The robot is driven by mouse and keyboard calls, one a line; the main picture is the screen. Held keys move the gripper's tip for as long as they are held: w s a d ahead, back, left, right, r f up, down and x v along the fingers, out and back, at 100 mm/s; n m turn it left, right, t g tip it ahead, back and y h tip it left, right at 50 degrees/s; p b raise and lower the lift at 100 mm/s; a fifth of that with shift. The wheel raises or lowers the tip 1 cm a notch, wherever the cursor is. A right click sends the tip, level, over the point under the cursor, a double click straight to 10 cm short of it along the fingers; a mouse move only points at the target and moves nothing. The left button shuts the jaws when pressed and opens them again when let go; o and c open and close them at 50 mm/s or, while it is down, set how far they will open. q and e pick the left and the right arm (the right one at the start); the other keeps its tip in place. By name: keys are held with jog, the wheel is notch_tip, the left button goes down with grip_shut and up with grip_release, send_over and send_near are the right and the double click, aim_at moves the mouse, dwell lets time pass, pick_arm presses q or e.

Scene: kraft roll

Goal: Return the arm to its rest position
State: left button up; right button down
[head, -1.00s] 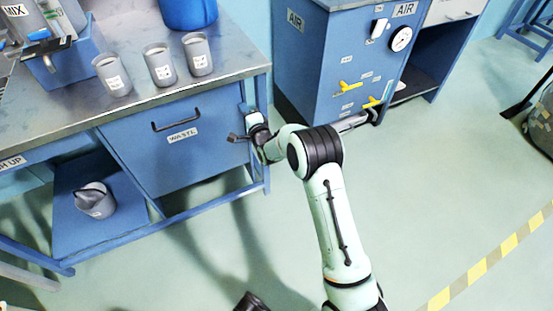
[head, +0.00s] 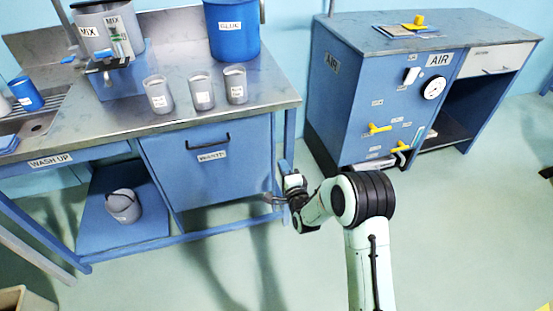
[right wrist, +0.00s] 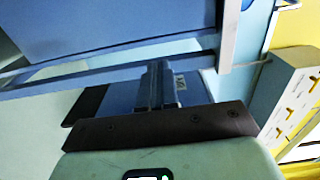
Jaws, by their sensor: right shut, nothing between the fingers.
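My right arm comes up from the bottom right of the head view and is bent at its dark-ringed joint. My right gripper (head: 272,198) is low beside the right end of the workbench, near the waste drawer's lower corner. It is shut and holds nothing. In the right wrist view the shut fingers (right wrist: 155,86) show in front of blue panels and a pale frame bar. I cannot tell whether they touch the bench. My left gripper is not in view.
The workbench (head: 262,95) carries three grey cups, a blue GLUE bucket (head: 232,38) and a MIX pot (head: 95,30). A waste drawer (head: 215,175) is under it. A grey bucket (head: 124,208) stands on the low shelf. The AIR cabinet (head: 345,105) stands right; floor between is clear.

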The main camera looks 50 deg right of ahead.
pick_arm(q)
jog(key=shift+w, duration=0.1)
pick_arm(e)
jog(key=shift+s+a, duration=0.1)
jog(key=shift+s, duration=0.05)
